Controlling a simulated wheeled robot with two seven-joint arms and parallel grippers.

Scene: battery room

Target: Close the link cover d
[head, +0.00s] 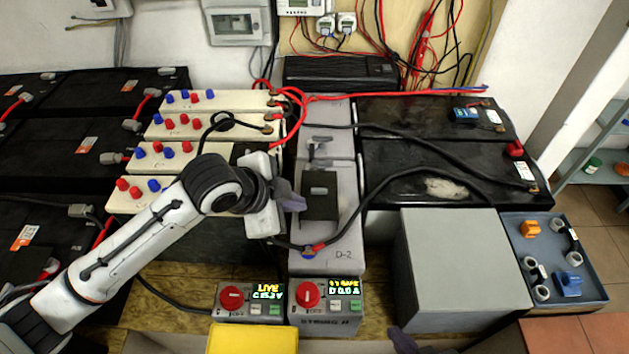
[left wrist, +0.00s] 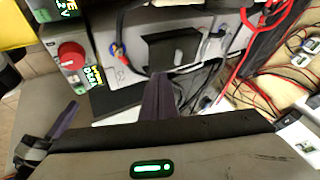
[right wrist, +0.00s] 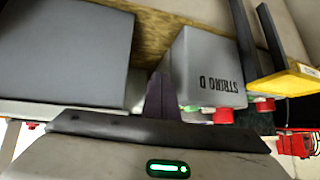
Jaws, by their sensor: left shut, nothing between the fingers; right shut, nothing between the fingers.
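A grey battery case marked D-2 (head: 341,250) stands in the middle of the head view. A dark square panel with a small raised piece (head: 320,195), which looks like link cover d, is at its left part. I cannot tell how far it is open. The dark panel also shows in the left wrist view (left wrist: 173,50). My left gripper (head: 290,196) is shut and empty, just left of the panel; its fingers (left wrist: 160,97) point toward it, and contact is unclear. My right gripper (head: 403,341) is shut and empty at the bottom edge; its fingers (right wrist: 160,97) point toward the String D box.
Two control boxes with red knobs (head: 231,298) (head: 308,294) stand in front; the left display reads LIVE. A grey block (head: 460,262) and a parts tray (head: 541,294) are to the right. Black and red cables (head: 385,183) cross near the case. A yellow box (head: 252,339) is in front.

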